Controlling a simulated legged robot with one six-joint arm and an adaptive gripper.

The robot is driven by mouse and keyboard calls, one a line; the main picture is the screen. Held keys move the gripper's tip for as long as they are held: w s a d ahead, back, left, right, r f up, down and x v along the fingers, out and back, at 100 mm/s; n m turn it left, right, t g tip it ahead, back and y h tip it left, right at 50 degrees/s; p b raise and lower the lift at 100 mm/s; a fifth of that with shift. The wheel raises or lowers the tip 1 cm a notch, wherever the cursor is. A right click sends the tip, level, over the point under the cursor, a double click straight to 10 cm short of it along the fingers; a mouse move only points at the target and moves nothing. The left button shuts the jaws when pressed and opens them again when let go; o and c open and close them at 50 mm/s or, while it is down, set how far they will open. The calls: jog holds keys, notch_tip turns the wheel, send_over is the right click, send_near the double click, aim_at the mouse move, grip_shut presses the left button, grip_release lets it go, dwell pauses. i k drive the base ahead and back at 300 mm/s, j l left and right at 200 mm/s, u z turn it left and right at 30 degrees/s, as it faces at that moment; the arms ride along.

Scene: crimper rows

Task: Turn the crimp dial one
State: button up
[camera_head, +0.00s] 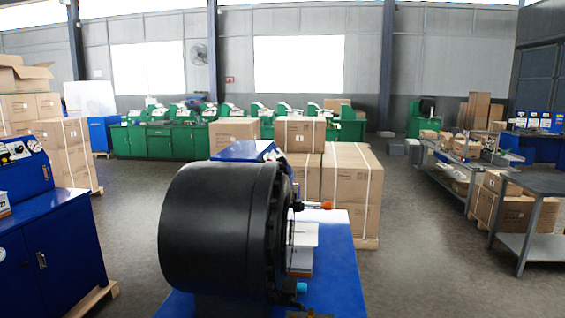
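A blue crimping machine stands close in front, with a large black drum-shaped head (220,228) on a blue bench top (335,262). A short lever with an orange knob (326,205) sticks out to the right of the head. The side facing right is seen only edge-on, and I cannot make out a crimp dial on it. A second blue machine (50,235) at the left edge has a sloped panel with round gauges or dials (20,150), too small to read. My gripper is not in view.
Strapped cartons (350,185) stand right behind the machine, and more cartons (65,150) are at the left. Green machines (170,138) line the back wall. Grey metal tables (535,185) stand at the right. The floor (430,255) between the machine and these tables is clear.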

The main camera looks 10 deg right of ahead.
aim_at(282, 159)
jog(key=k+l+z, duration=0.15)
jog(key=z, duration=0.2)
jog(key=k+l+z, duration=0.1)
jog(key=z, duration=0.3)
jog(key=l+z, duration=0.5)
jog(key=z, duration=0.25)
jog(key=l+z, duration=0.15)
jog(key=z, duration=0.2)
jog(key=l+z, duration=0.2)
jog(key=z, duration=0.2)
jog(key=l+z, duration=0.15)
jog(key=z, duration=0.2)
jog(key=i+l+z, duration=0.4)
jog(key=i+u, duration=0.2)
jog(key=u, duration=0.2)
jog(key=i+u, duration=0.25)
jog(key=u, duration=0.2)
jog(key=i+j+u, duration=0.25)
jog(key=u, duration=0.2)
jog(key=i+j+u, duration=0.15)
jog(key=i+u, duration=0.15)
jog(key=u, duration=0.2)
jog(key=i+u, duration=0.3)
jog(key=u, duration=0.15)
jog(key=i+u, duration=0.15)
jog(key=i, duration=0.75)
jog(key=i+u, duration=0.2)
jog(key=i, duration=0.7)
jog(key=i+l+u, duration=0.15)
jog(key=i, duration=0.75)
